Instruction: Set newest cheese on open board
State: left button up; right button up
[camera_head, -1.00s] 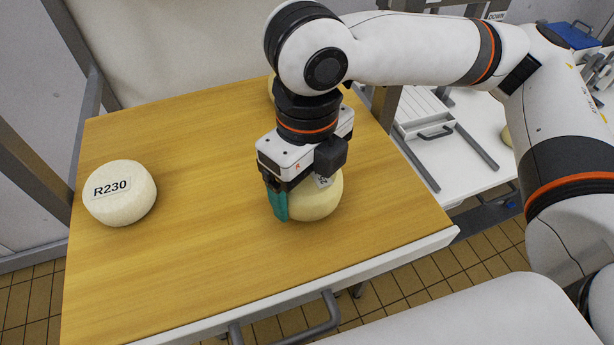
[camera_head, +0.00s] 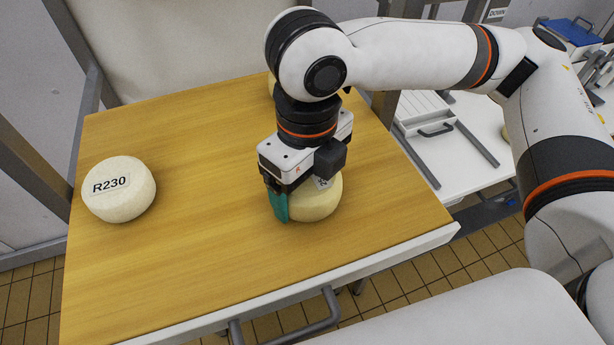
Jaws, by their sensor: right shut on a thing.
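A pale round cheese labelled R230 (camera_head: 119,189) sits at the left of the wooden board (camera_head: 200,255). My right gripper (camera_head: 292,200) points down over a second, yellower cheese (camera_head: 318,203) near the board's right front and is shut on it. A teal finger shows at its left side. This cheese's label is mostly hidden by the gripper, and the cheese appears to be at board level. A third cheese (camera_head: 271,85) shows only in part at the back, behind my arm. My left gripper is not in view.
The board has bare room in the middle and front left. A grey handle (camera_head: 318,322) juts out below its front edge. A white table with a slatted rack (camera_head: 424,108) stands at the right. Metal posts (camera_head: 85,55) rise at the left.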

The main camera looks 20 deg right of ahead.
jog(key=shift+f, duration=0.15)
jog(key=o, duration=1.1)
jog(key=shift+o, duration=0.2)
notch_tip(320, 180, up, 7)
jog(key=p, duration=0.8)
